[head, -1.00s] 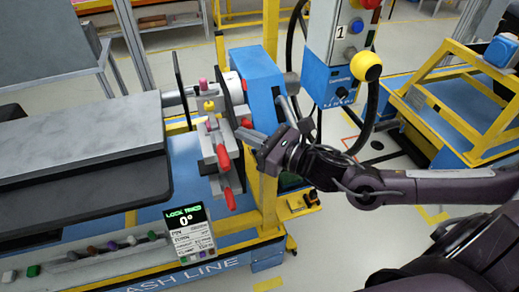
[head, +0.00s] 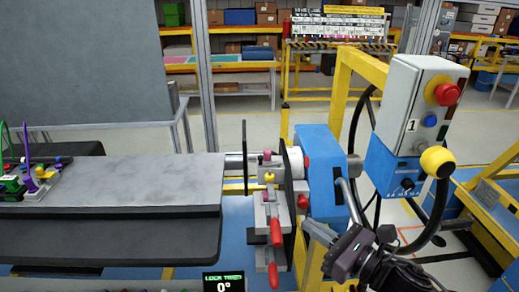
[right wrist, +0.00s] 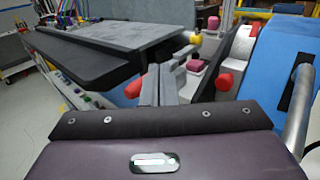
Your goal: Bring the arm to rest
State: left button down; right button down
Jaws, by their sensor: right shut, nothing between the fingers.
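My right gripper (head: 312,230) is at the lower middle of the head view, its fingers together with nothing between them. It is in front of and below the blue block (head: 322,175) of the rotating fixture, to the right of the clamps' red handles (head: 276,232). In the right wrist view its closed fingers (right wrist: 160,85) point toward the grey dashboard panel (right wrist: 125,45), with a red handle tip (right wrist: 134,87) close to their left. I cannot tell whether the fingers touch anything. My left gripper is not in view.
A control box (head: 415,105) with a red button and a yellow ball knob (head: 437,161) stands right of the fixture. The grey panel (head: 140,180) fills the left. A small display (head: 224,282) reads 0°. A yellow frame (head: 490,200) is at right.

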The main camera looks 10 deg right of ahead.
notch_tip(320, 180, down, 10)
jog(key=s+a+m+g+h, duration=0.2)
jog(key=m+h, duration=0.6)
jog(key=m, duration=1.6)
jog(key=s+d+f+m+g+h, duration=0.1)
jog(key=s+f+m+g, duration=0.75)
jog(key=m, duration=0.75)
jog(key=s+f+g, duration=0.1)
jog(key=s+f, duration=0.1)
jog(key=f, duration=1.2)
jog(key=s+f+g, duration=0.2)
jog(key=f, duration=1.2)
jog(key=s+d+f, duration=0.2)
jog(key=s+f, duration=0.7)
jog(key=s, duration=0.1)
jog(key=s+d+f, duration=0.1)
jog(key=s+f, duration=0.8)
jog(key=s, duration=0.1)
jog(key=shift+d+f+g+h, duration=0.3)
jog(key=shift+d+f+g, duration=0.05)
